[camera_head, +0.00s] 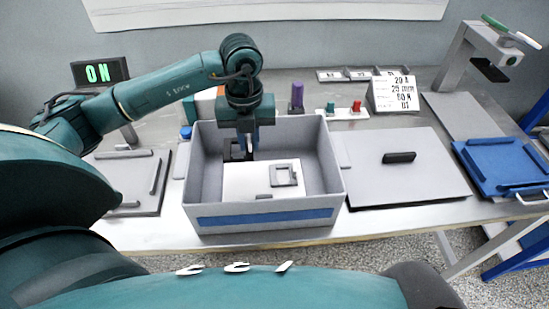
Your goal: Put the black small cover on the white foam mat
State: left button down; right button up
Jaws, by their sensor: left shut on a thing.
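My left gripper (241,142) reaches down into an open grey box from above. It is shut on a small black piece (235,152), which looks like the black small cover. The piece is near the box's back left, partly hidden by the fingers. Just in front of it, inside the box, lies a flat white slab (240,182), which looks like the white foam mat. I cannot tell whether the black piece touches the slab. My right gripper is out of view.
The grey box (265,228) has a blue stripe. A grey lid (420,184) with a black handle (399,157) lies to its right, a blue tray (497,163) beyond. A grey panel (120,175) lies left. A purple piece (297,97) and small switches (345,112) stand behind.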

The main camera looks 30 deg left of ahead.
pick_arm(q)
send_over(253, 177)
notch_tip(253, 177, down, 6)
jog(key=shift+s+r+p, duration=0.15)
jog(key=shift+r+p, duration=0.1)
jog(key=shift+p, duration=0.05)
notch_tip(253, 177, down, 4)
jog(key=shift+f, duration=0.35)
jog(key=shift+f, duration=0.1)
jog(key=c, duration=1.7)
grip_release()
jog(key=o, duration=0.3)
